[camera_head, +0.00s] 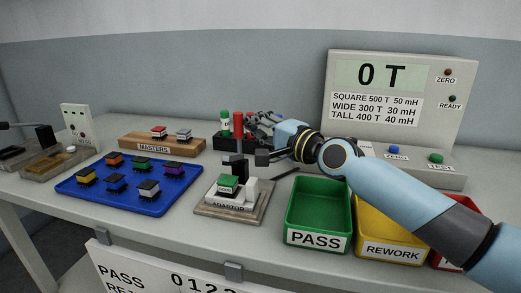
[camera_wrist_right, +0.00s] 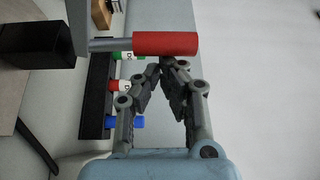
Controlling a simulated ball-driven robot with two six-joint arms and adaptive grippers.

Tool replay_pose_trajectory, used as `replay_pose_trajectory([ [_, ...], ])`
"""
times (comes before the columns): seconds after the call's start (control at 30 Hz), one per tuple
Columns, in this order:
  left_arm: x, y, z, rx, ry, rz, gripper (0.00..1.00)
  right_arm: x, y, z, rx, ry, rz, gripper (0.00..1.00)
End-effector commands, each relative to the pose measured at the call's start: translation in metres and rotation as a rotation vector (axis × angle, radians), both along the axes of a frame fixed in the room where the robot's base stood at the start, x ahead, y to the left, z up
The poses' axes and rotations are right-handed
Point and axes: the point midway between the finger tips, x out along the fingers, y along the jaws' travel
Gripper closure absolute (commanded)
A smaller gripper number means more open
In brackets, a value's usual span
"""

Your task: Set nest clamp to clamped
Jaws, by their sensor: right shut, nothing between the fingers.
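The nest clamp has a red handle (camera_head: 238,124) standing upright behind the adaptor nest (camera_head: 232,208), with dark clamp parts below it. A green-topped connector (camera_head: 228,184) sits in the nest. In the right wrist view the red handle (camera_wrist_right: 165,43) lies across the picture on a grey rod. My right gripper (camera_head: 256,121) is just right of the handle in the head view. In the wrist view its fingertips (camera_wrist_right: 160,62) are together, empty, close beside the handle; I cannot tell whether they touch it. My left gripper is not in view.
A blue tray (camera_head: 150,205) with several connectors lies left of the nest. The green PASS bin (camera_head: 318,238) and yellow REWORK bin (camera_head: 391,250) stand right, under my arm. A black rack (camera_wrist_right: 95,105) with coloured-capped items is behind the clamp. A meter (camera_head: 395,60) stands behind.

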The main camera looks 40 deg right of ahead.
Motion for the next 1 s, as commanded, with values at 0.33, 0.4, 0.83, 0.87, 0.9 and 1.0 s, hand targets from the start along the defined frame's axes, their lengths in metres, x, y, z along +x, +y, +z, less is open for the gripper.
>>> replay_pose_trajectory([
  [0.33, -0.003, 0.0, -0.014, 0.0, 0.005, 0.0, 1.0, -0.007, 0.009, 0.002, -0.099, -0.088, 0.0, 1.0],
  [0.4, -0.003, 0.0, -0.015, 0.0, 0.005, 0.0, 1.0, -0.008, 0.01, 0.003, -0.102, -0.087, 0.0, 1.0],
  [0.83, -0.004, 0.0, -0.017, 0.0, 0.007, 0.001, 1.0, -0.016, 0.019, 0.004, -0.1, -0.085, 0.001, 1.0],
  [0.87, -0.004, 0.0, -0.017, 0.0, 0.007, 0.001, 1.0, -0.017, 0.02, 0.004, -0.1, -0.085, 0.001, 1.0],
  [0.9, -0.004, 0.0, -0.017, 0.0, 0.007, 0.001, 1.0, -0.017, 0.02, 0.004, -0.1, -0.085, 0.0, 1.0],
  [1.0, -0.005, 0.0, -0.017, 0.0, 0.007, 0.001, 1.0, -0.019, 0.022, 0.004, -0.099, -0.085, 0.0, 1.0],
])
